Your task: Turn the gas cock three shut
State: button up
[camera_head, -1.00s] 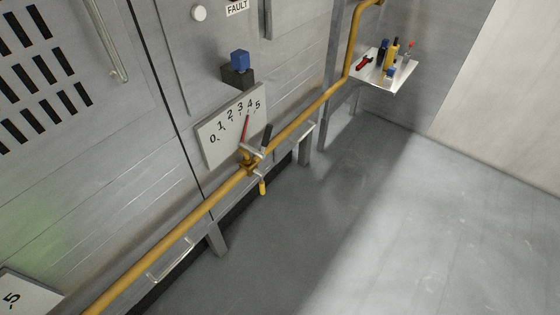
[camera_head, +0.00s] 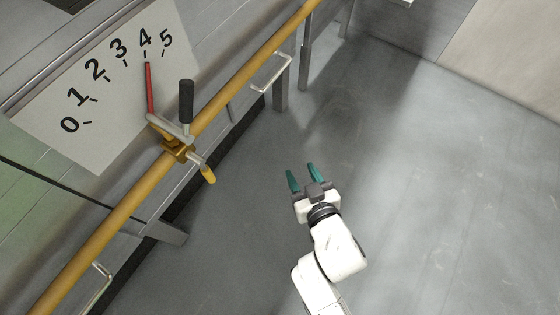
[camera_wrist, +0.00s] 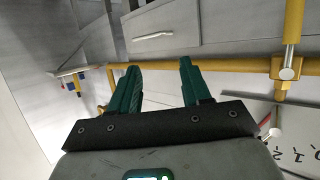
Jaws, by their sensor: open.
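The gas cock (camera_head: 178,148) is a brass valve body on a yellow pipe (camera_head: 240,88), with a grey lever, an upright black handle (camera_head: 186,100) and a small yellow-tipped stub (camera_head: 208,175). Its red pointer (camera_head: 150,88) points at 4 on the white 0-to-5 dial plate (camera_head: 100,90). My gripper (camera_head: 303,174) is open and empty, to the right of the cock and apart from it, over the grey floor. In the wrist view the teal fingers (camera_wrist: 158,88) are spread, with the pipe (camera_wrist: 230,66) beyond them and the cock (camera_wrist: 285,70) at the right.
A small shelf with several objects (camera_wrist: 75,83) shows at the left of the wrist view. The floor (camera_head: 440,190) to the right is clear.

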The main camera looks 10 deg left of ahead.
jog(key=s+a+f+n+y+b, duration=0.3)
jog(key=a+f+y+b, duration=0.15)
jog(key=a, duration=0.45)
jog(key=n+g+y+b, duration=0.2)
jog(key=y, duration=0.2)
send_near(211, 177)
jog(key=b+x, duration=0.2)
jog(key=x, duration=0.9)
jog(key=shift+a+b, duration=0.1)
jog(key=shift+b, duration=0.25)
grip_shut()
